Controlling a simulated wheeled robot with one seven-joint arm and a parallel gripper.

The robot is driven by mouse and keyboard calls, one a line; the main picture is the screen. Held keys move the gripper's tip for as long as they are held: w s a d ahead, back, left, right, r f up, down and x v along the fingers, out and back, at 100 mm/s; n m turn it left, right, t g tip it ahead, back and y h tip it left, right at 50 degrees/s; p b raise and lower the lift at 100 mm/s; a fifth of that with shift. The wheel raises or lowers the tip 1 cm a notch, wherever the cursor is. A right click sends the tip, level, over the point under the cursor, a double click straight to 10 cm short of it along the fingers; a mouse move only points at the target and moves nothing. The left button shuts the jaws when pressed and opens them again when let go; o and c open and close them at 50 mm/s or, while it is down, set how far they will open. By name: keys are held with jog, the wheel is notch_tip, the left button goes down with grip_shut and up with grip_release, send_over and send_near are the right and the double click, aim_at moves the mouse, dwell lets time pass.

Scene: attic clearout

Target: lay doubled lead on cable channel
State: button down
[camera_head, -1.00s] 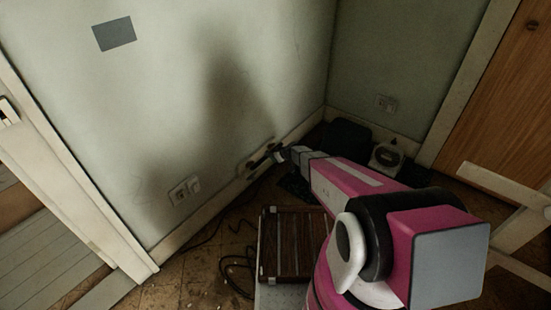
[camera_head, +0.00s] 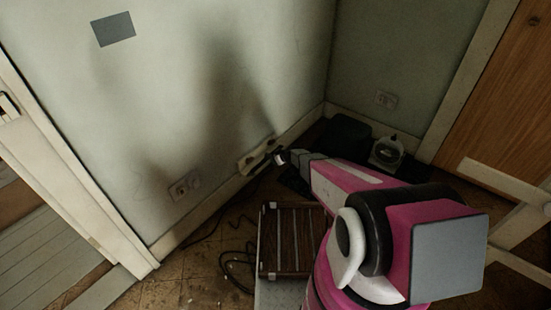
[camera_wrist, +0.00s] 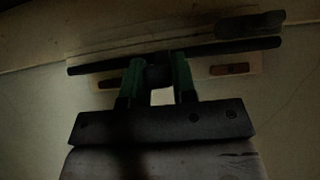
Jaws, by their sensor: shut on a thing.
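A pale cable channel (camera_head: 246,168) is fixed low on the left wall, just above the skirting. In the wrist view it is a pale strip with brown slots (camera_wrist: 228,70). My gripper (camera_head: 279,157) is at the channel. Its green-padded fingers (camera_wrist: 158,72) are shut on a long dark strip, which I take for the doubled lead (camera_wrist: 215,51). The lead lies crosswise, roughly along the channel and in front of it. I cannot tell whether it touches the channel. A second dark piece (camera_wrist: 252,24) shows beyond it; the wrist view is dim.
A wall socket (camera_head: 184,187) is left of the channel. A dark box (camera_head: 345,138) and small device (camera_head: 387,150) fill the corner. A pale wooden frame (camera_head: 500,185) stands right.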

aim_at(269, 155)
jog(key=shift+w+a, duration=0.8)
jog(key=shift+a, duration=0.25)
jog(key=shift+w+a, duration=0.8)
jog(key=shift+a, duration=0.2)
jog(key=shift+f, duration=0.65)
jog(key=shift+f, duration=0.25)
jog(key=c, duration=0.8)
grip_release()
jog(key=shift+d, duration=0.1)
jog(key=shift+c, duration=0.2)
jog(key=shift+s, duration=0.1)
jog(key=v, duration=1)
jog(key=shift+d+r, duration=0.25)
jog(key=shift+s, duration=0.15)
